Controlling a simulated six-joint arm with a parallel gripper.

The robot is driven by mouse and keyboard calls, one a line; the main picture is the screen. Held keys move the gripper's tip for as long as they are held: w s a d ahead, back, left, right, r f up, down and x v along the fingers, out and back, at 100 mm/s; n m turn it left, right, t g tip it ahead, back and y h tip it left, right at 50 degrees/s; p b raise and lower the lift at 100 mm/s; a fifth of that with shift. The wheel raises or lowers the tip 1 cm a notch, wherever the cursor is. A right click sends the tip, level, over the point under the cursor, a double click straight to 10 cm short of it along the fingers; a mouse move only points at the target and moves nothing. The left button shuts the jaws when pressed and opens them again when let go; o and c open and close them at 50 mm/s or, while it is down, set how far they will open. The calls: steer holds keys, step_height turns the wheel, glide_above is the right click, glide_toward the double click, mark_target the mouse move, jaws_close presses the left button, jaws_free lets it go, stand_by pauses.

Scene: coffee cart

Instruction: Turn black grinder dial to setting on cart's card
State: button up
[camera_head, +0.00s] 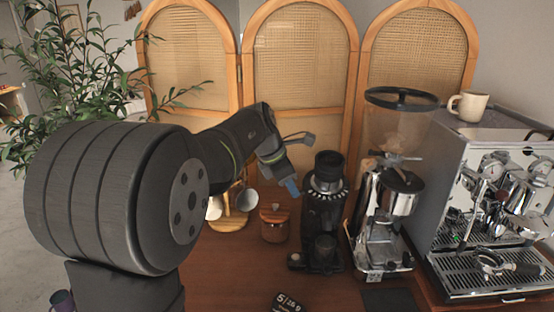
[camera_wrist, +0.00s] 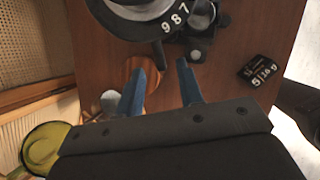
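The black grinder (camera_head: 322,225) stands upright on the wooden cart, right of centre in the head view. Its dial (camera_head: 326,189) is a ring with white marks near the top; in the wrist view the dial (camera_wrist: 168,22) shows the numbers 9, 8 and 7 at the top. The black card (camera_head: 287,303) lies at the cart's front; in the wrist view the card (camera_wrist: 260,71) shows a 5 and a gram figure too small to read surely. My gripper (camera_head: 291,187) is left of the dial. In the wrist view my gripper (camera_wrist: 160,80) is open and empty, apart from the dial.
A wooden-lidded jar (camera_head: 274,223) and a cup stand (camera_head: 231,222) are left of the black grinder. A taller grinder with a clear hopper (camera_head: 395,125) and a chrome espresso machine (camera_head: 490,220) stand right. Bare cart top (camera_head: 235,270) lies in front.

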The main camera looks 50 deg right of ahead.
steer(key=v, duration=1.5)
steer(key=shift+a+r, duration=0.3)
steer(key=shift+r, duration=0.05)
steer(key=shift+f, duration=0.1)
steer(key=x, duration=1.7)
steer(key=shift+d+f, duration=0.15)
steer(key=shift+d, duration=0.1)
steer(key=shift+r, duration=0.2)
steer(key=v, duration=1.7)
steer(key=x, duration=1.7)
steer(key=shift+w+d+f, duration=0.1)
steer(key=shift+w+f, duration=0.05)
steer(key=shift+w, duration=0.05)
steer(key=shift+w+d+m, duration=0.2)
steer(key=shift+w+m, duration=0.1)
steer(key=shift+m, duration=0.4)
